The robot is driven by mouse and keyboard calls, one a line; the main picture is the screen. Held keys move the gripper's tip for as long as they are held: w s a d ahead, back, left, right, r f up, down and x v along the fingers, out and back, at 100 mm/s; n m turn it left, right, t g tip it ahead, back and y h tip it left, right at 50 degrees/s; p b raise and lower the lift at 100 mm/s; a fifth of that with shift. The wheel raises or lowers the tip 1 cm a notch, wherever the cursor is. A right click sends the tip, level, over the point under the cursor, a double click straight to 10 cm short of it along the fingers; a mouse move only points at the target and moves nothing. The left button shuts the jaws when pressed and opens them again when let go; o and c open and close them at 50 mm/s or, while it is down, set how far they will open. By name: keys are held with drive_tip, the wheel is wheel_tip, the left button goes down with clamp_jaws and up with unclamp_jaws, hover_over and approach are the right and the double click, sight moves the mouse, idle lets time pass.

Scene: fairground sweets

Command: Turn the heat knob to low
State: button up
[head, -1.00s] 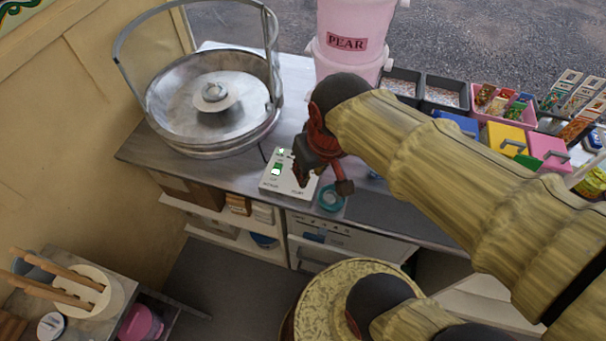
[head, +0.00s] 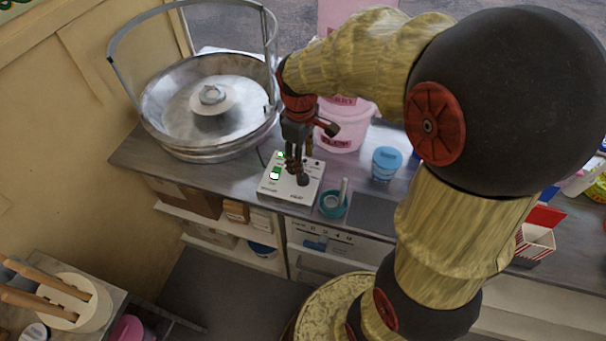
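The control box (head: 283,192) is a small white panel on the counter, in front of the steel floss bowl (head: 210,105). It has a lit green switch (head: 274,173) on its left side and small printed labels. A dark round knob (head: 303,180) shows at its right, with the label below it. My gripper (head: 296,170) points down over the right half of the box, its dark fingers at or just behind the knob. Whether the fingers touch the knob, and how far apart they are, is too small to tell. The knob's pointer setting cannot be read.
The metal bowl's tall hoop handle (head: 270,45) rises close to my arm's left.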

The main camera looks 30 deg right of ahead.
wheel_tip(320, 180, down, 8)
drive_tip(key=b, duration=0.2)
drive_tip(key=shift+d+r+b, duration=0.15)
drive_tip(key=shift+b, duration=0.25)
drive_tip(key=c, duration=0.4)
drive_tip(key=c, duration=0.7)
drive_tip(key=shift+c, duration=0.3)
